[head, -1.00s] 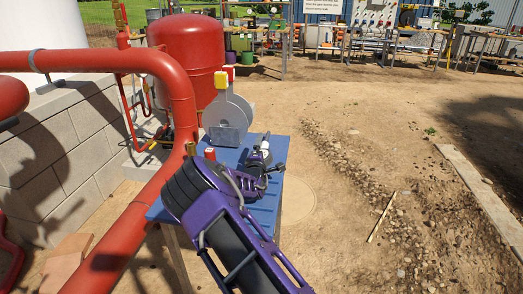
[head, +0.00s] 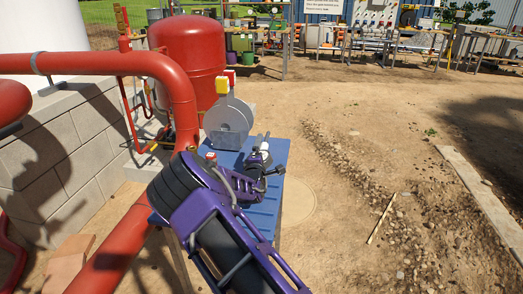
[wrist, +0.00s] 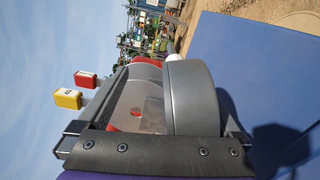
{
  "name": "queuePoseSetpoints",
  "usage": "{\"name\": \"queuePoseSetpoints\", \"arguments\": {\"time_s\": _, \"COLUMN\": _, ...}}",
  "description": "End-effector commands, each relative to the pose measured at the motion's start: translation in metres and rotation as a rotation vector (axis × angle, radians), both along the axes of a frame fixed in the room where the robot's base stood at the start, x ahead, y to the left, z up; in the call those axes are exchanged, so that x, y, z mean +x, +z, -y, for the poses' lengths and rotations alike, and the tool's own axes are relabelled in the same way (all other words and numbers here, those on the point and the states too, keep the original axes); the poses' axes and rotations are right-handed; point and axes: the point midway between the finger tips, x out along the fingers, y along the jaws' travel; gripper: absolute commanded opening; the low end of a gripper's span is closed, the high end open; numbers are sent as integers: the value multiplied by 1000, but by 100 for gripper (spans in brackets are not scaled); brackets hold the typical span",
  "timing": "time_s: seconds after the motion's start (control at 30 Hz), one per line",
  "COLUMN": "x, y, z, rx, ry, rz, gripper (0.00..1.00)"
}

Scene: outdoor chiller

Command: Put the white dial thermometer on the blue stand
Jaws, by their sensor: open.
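My gripper (head: 262,168) is open above the blue tabletop (head: 268,212); this blue surface also fills the right of the wrist view (wrist: 255,55). In the wrist view, a grey round body (wrist: 192,98) with a white piece (wrist: 170,57) at its far end lies between my open fingers. It looks like the thermometer's housing from the side; its dial face is not visible. In the head view a small white part (head: 265,146) shows at my fingertips. Whether the fingers touch the body, I cannot tell.
A grey double-disc piece (head: 228,118) stands at the table's back left. Yellow (head: 222,86) and red (head: 231,75) blocks rise behind it. A thick red pipe (head: 183,95) and red tank (head: 190,60) border the left. Open dirt ground (head: 345,170) lies right.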

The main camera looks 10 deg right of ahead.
Motion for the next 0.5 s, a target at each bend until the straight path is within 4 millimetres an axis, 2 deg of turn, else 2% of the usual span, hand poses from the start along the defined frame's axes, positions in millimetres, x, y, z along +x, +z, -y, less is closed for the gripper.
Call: {"name": "queuePoseSetpoints", "arguments": {"time_s": 0.5, "x": -19, "y": 22, "z": -6, "rx": 0, "ry": 0, "rz": 2, "gripper": 100}}
